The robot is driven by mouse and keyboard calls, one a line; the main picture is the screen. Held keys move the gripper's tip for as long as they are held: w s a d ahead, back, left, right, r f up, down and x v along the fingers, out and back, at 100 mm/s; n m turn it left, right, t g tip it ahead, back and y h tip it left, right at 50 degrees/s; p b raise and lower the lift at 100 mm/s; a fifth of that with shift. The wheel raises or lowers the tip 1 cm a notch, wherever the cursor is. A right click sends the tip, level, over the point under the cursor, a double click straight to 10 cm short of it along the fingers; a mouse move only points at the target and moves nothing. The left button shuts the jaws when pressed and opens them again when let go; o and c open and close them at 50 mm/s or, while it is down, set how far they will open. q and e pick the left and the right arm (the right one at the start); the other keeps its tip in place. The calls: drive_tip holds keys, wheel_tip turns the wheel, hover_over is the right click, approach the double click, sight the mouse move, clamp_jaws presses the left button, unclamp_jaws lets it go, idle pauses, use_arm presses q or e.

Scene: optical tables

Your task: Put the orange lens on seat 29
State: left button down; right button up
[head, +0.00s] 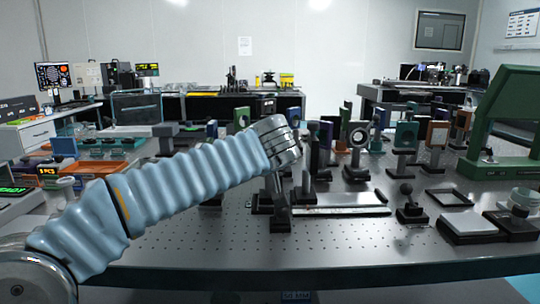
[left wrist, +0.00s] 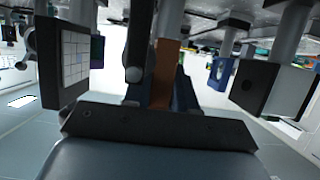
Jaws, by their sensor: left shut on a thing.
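My left arm reaches across the head view from the left, and its wrist hides most of the left gripper (head: 281,183). In the left wrist view the left gripper (left wrist: 160,95) is shut on a narrow orange-brown piece, which I take to be the orange lens (left wrist: 164,72), seen nearly edge-on. Dark posts and mounts stand close around it. Seat 29 cannot be picked out, as no seat number is legible. My right gripper is not in view.
The perforated optical table (head: 200,245) is bare along its front left. An orange-framed mount (head: 437,133) and several other post-mounted optics stand at the right. A large green machine (head: 505,125) bounds the right side.

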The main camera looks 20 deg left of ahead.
use_arm(q)
drive_tip(key=c, duration=1.4)
unclamp_jaws()
drive_tip(key=shift+f, duration=0.15)
drive_tip(key=o, duration=0.5)
drive_tip(key=shift+r, duration=0.3)
drive_tip(key=shift+s+d, duration=0.15)
drive_tip(key=shift+s, duration=0.15)
drive_tip(key=b+v, duration=0.1)
drive_tip(key=v, duration=1)
drive_tip(key=shift+s+r, duration=0.15)
